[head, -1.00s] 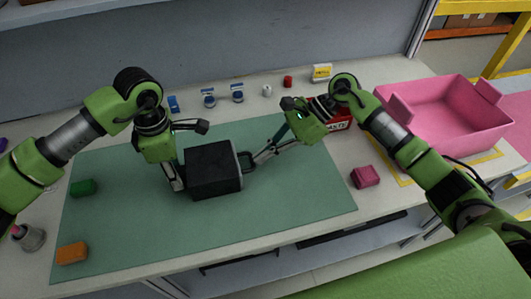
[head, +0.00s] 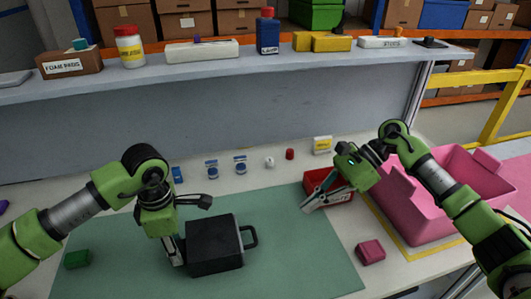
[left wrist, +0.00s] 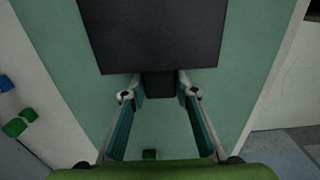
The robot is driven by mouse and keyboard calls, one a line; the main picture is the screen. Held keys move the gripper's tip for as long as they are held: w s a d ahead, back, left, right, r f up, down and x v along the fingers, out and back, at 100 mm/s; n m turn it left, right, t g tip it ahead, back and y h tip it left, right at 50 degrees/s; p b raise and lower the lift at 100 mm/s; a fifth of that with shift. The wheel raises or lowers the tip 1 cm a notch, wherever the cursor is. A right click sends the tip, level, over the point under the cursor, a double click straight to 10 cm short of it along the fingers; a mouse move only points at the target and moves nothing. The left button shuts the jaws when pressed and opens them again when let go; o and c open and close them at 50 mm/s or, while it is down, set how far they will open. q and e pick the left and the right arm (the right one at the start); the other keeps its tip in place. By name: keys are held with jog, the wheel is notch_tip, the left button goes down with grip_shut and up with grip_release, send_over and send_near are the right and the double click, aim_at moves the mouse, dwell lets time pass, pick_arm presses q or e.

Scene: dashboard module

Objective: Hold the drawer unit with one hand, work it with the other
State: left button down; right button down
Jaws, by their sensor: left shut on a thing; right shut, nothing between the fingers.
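The black drawer unit (head: 212,246) sits on the green mat (head: 300,262), with its loop handle (head: 250,237) facing right. No clear gap shows at the drawer front. My left gripper (head: 175,256) is at the unit's left side. In the left wrist view the left fingers (left wrist: 158,96) are shut on a dark tab (left wrist: 158,84) that sticks out of the unit (left wrist: 152,35). My right gripper (head: 308,208) is shut and empty, right of the handle and apart from it, in front of the red bin (head: 322,184).
A pink tote (head: 455,195) stands at the right. A pink block (head: 370,250) lies right of the mat, a green block (head: 77,259) at its left. Several small items, among them a red one (head: 290,154), line the back. A shelf (head: 330,60) runs above the table.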

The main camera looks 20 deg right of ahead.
pick_arm(q)
jog(key=c, duration=1.5)
grip_release()
